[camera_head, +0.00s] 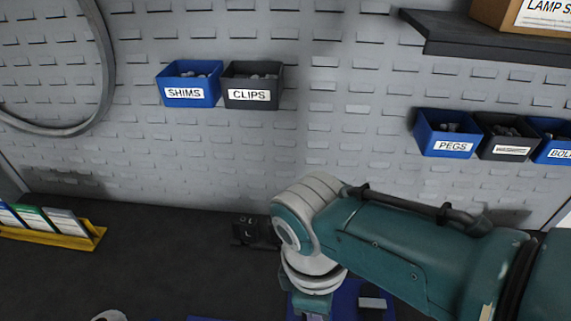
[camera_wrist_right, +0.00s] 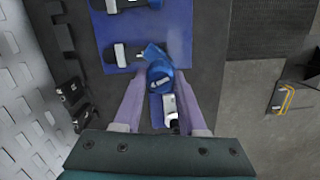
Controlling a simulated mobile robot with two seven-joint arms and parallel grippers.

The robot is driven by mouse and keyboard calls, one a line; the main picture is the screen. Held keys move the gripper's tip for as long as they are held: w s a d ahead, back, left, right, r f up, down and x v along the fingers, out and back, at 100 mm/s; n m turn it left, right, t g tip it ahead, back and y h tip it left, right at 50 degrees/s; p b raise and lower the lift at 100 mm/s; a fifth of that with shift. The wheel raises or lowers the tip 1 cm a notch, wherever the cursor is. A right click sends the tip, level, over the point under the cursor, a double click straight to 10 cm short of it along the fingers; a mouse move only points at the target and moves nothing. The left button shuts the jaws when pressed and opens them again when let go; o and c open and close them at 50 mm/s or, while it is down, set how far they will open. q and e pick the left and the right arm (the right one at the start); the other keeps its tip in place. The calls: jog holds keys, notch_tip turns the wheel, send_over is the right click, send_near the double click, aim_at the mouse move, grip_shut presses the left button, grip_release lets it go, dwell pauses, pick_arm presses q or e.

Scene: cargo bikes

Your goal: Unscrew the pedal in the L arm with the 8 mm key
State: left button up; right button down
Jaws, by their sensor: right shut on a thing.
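My right gripper (camera_wrist_right: 160,76) shows in the right wrist view with its two pale fingers shut on a blue round-topped piece (camera_wrist_right: 158,72) with a light slot mark. I cannot tell whether this piece is the 8 mm key. In the head view my right wrist hides most of the gripper. A black block marked L (camera_head: 248,234) stands left of my wrist, near the wall. Black-and-silver parts lie on a blue mat (camera_wrist_right: 182,38), one of them (camera_wrist_right: 123,54) left of the held piece. I cannot make out the pedal with certainty. My left gripper is not in view.
Blue and black bins hang on the slotted wall, including SHIMS (camera_head: 184,92) and PEGS (camera_head: 452,146). A yellow rack (camera_head: 75,242) with cards stands at left on the dark bench. Yellow bent keys (camera_wrist_right: 287,98) lie at right in the wrist view.

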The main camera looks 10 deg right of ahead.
jog(key=n, duration=0.3)
jog(key=shift+a+f, duration=0.1)
jog(key=shift+f, duration=0.4)
dwell(0.9)
jog(key=c, duration=1)
grip_release()
jog(key=c, duration=0.6)
